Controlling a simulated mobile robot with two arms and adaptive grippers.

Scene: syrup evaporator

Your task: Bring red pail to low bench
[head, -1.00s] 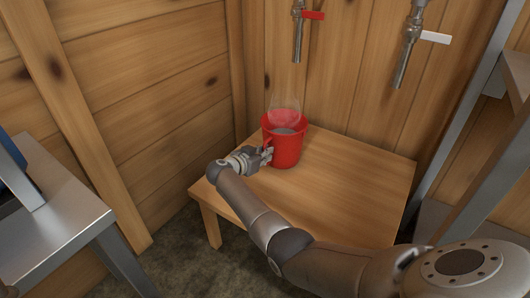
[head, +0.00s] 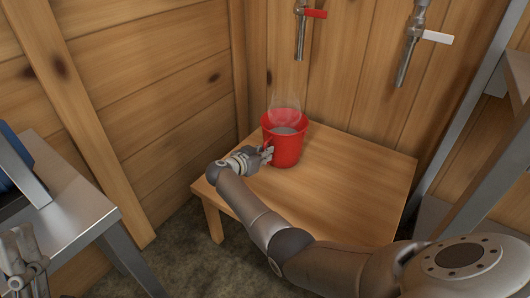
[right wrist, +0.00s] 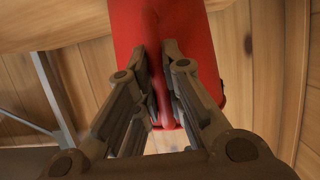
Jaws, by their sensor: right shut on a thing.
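The red pail (head: 286,143) stands upright on, or just above, the low wooden bench (head: 345,190), near its back left corner; I cannot tell if its base touches. It holds greyish liquid with faint steam above. My right gripper (head: 267,154) is at the pail's left front side, shut on it. In the right wrist view, the fingers (right wrist: 162,85) close on a red vertical strip, like a handle, on the side of the pail (right wrist: 195,50). My left gripper (head: 22,262) shows at the lower left edge, away from the pail; its fingertips are unclear.
A tap with a red lever (head: 314,14) is on the wall above the pail. A tap with a white lever (head: 436,37) is to its right. A metal table (head: 70,208) stands at the left. The bench's right half is bare.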

